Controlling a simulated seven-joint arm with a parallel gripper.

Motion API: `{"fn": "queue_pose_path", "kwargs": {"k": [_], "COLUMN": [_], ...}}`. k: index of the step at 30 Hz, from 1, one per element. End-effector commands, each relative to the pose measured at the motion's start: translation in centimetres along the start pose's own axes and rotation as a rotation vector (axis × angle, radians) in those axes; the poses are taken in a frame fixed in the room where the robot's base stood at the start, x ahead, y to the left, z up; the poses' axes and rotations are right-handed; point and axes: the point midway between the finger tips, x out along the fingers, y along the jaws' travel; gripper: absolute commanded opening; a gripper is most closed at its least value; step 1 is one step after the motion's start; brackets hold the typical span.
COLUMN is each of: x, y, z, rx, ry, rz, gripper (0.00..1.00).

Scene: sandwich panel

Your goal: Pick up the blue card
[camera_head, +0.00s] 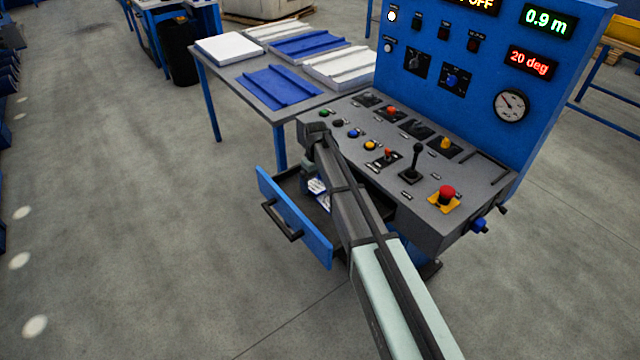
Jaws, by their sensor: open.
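A blue drawer (293,222) stands open at the front of the console, with a black handle (281,221) on its face. Inside it lie small white and blue flat pieces (322,199), partly covered by my arm. A blue card may be among them, but they are too small to tell apart. My arm reaches over the drawer from the lower right and bends down at its far end. My gripper (311,180) is open above the drawer's inside. Its fingertips are mostly hidden, and I cannot tell whether they touch anything.
The console top (400,165) holds buttons, switches, a black lever (414,160) and a red emergency button (447,193). A blue upright panel (490,60) rises behind it. A table (240,88) with blue and white panels stands behind left. The floor at left is clear.

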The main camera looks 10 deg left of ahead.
Motion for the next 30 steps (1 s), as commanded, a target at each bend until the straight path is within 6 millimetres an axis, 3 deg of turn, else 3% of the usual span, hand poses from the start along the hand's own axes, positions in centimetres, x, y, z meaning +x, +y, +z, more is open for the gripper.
{"fn": "queue_pose_path", "kwargs": {"k": [2, 17, 25, 30], "x": [0.0, 0.0, -0.7, -3.0], "y": [0.0, 0.0, 0.0, 0.0], "z": [0.0, 0.0, 0.0, 0.0], "rx": [0.000, 0.000, 0.000, 0.000], "ry": [0.000, 0.000, 0.000, 0.002], "rz": [0.000, 0.000, 0.000, 0.001], "gripper": [0.99, 0.53, 0.52, 0.52]}}
